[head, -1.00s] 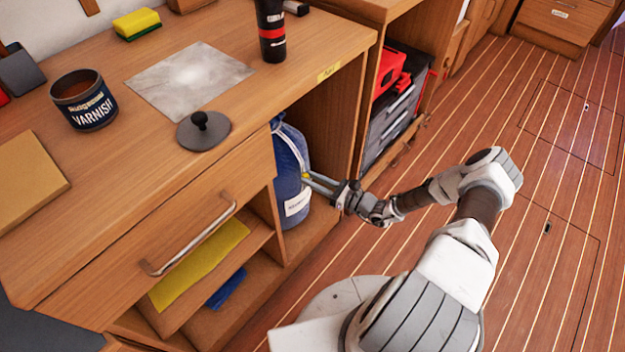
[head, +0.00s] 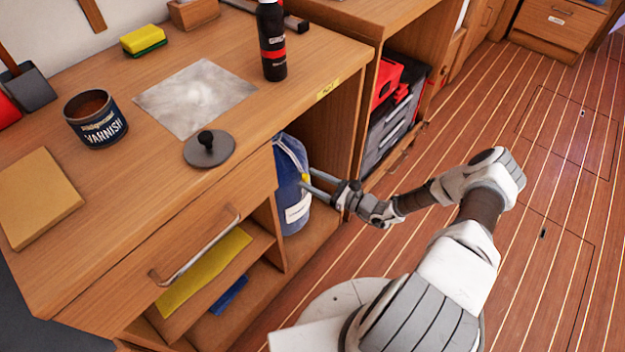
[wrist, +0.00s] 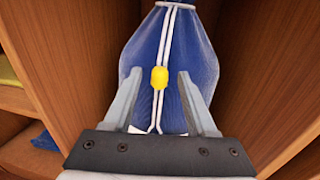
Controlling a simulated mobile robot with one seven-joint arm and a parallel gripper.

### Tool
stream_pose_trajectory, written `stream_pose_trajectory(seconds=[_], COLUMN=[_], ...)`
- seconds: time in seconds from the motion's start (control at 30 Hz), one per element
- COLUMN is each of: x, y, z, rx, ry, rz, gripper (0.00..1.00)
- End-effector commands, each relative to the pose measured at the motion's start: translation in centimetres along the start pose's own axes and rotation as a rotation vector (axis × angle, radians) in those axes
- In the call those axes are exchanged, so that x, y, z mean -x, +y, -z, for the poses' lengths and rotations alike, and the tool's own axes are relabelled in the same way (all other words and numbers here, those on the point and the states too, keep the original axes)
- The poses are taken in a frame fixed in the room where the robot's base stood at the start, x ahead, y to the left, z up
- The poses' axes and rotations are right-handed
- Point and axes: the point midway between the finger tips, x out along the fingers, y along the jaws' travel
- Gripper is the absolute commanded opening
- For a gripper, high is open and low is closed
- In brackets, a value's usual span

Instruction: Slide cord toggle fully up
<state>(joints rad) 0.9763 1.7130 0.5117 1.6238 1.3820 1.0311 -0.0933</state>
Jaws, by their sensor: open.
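A blue bag (head: 291,170) with a white label stands in the open compartment under the workbench. In the wrist view the bag (wrist: 207,65) fills the middle, with two white cords (wrist: 169,40) running up its front. A yellow cord toggle (wrist: 159,78) sits on the cords, partway along them. The toggle also shows in the head view (head: 305,180), partly hidden by a finger. My gripper (wrist: 158,85) is open, with one finger on each side of the toggle and a gap to it on both sides. In the head view my gripper (head: 307,181) reaches in from the right.
Wooden compartment walls (wrist: 262,60) stand close on both sides of the bag. A drawer with a metal handle (head: 195,247) is left of the bag. The floor at right is clear.

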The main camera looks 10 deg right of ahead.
Motion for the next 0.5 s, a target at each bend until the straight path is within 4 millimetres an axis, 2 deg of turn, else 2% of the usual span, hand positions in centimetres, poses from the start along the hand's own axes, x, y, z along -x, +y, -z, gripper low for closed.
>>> stream_pose_trajectory(seconds=[0.17,0.27,0.5], x=[0.3,1.3,6.7], y=[0.0,-0.1,-0.1], z=[-0.1,-0.2,-0.2], rx=[0.0,0.0,0.0], ry=[0.0,0.0,0.002], rz=[0.001,0.002,0.004], gripper=[0.57,0.57,0.57])
